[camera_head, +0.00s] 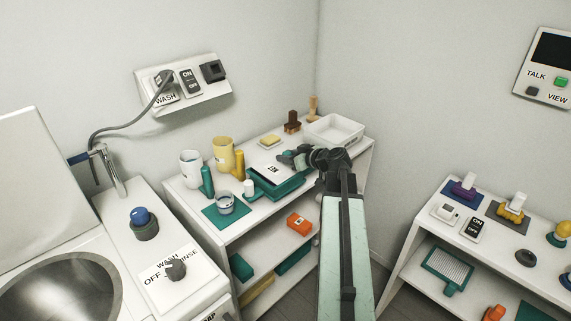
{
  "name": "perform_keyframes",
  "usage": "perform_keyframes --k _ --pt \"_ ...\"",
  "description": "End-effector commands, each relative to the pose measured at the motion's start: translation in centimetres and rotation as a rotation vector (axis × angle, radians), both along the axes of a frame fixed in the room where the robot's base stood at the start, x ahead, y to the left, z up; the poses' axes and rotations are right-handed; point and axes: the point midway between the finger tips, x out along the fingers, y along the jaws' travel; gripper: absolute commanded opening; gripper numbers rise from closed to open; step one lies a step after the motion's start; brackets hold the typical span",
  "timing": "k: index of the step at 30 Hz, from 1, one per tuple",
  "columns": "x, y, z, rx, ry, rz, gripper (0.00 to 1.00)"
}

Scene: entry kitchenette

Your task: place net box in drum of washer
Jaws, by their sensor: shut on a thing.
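The net box (270,172) has a white labelled top, and its lettering appears upside down. It is at a teal tray (284,192) on the top of the white shelf unit. I cannot tell whether it touches the tray. My gripper (289,158) is at the far right edge of the box and is shut on it; the fingertips are small and partly hidden. The washer (122,262) stands at the lower left with its lid (30,165) raised. Its round metal drum (62,296) is open at the top, and the part in view looks empty.
A white bin (334,130) is behind my gripper. Another shelf unit (440,232) stands right.

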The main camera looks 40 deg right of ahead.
Motion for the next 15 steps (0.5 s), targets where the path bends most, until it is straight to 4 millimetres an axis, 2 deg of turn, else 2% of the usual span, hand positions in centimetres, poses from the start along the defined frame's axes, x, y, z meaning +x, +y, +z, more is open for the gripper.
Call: perform_keyframes --k 1,2,10,14,15 --pt "-0.11 -0.21 -1.16 0.001 -0.001 -0.004 0.00" --pt "-0.17 -0.32 -1.52 0.001 -0.001 -0.005 0.00" --pt "-0.27 -0.47 -1.24 0.001 -0.001 -0.008 0.00" --pt "-0.27 -0.50 -1.72 0.001 -0.001 -0.008 0.00" --pt "-0.29 -0.50 -1.55 0.000 0.000 -0.008 0.43"
